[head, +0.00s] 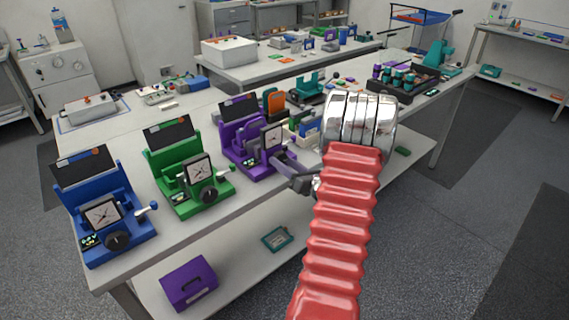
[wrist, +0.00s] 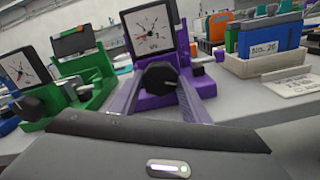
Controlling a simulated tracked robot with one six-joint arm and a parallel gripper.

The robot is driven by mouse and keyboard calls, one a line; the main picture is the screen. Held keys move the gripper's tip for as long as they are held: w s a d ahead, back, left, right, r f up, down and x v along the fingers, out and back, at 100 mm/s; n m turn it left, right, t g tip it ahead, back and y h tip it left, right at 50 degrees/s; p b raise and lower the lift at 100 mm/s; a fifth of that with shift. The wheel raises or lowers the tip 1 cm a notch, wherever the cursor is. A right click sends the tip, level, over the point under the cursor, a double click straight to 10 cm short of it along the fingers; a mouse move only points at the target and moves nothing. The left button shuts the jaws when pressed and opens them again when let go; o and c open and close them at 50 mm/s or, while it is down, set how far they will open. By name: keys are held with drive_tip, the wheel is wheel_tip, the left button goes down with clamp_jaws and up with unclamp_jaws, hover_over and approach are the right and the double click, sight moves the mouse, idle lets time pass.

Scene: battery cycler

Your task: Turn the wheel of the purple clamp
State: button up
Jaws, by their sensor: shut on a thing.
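The purple clamp (head: 240,150) stands on the bench to the right of the green clamp, with a square dial on its front. In the wrist view the purple clamp (wrist: 201,84) is straight ahead, its black wheel (wrist: 159,77) below the dial. My gripper (wrist: 159,92) has its two fingers on either side of the wheel, shut on it. In the head view my gripper (head: 277,162) reaches the front of the purple clamp, and the wheel is hidden behind the fingers there.
The green clamp (head: 160,165) and the blue clamp (head: 75,215) stand to the left. A purple box (head: 188,284) lies on the lower shelf. The floor in front is clear.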

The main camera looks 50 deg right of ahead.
drive_tip(key=m, duration=0.5)
drive_tip(key=shift+m, duration=0.3)
drive_tip(key=m, duration=0.5)
drive_tip(key=shift+s+d+m, duration=0.1)
drive_tip(key=shift+m, duration=0.2)
drive_tip(key=shift+f, duration=0.1)
drive_tip(key=o, duration=1)
drive_tip(key=shift+o, duration=0.2)
drive_tip(key=v, duration=1.3)
drive_tip(key=shift+s, duration=0.35)
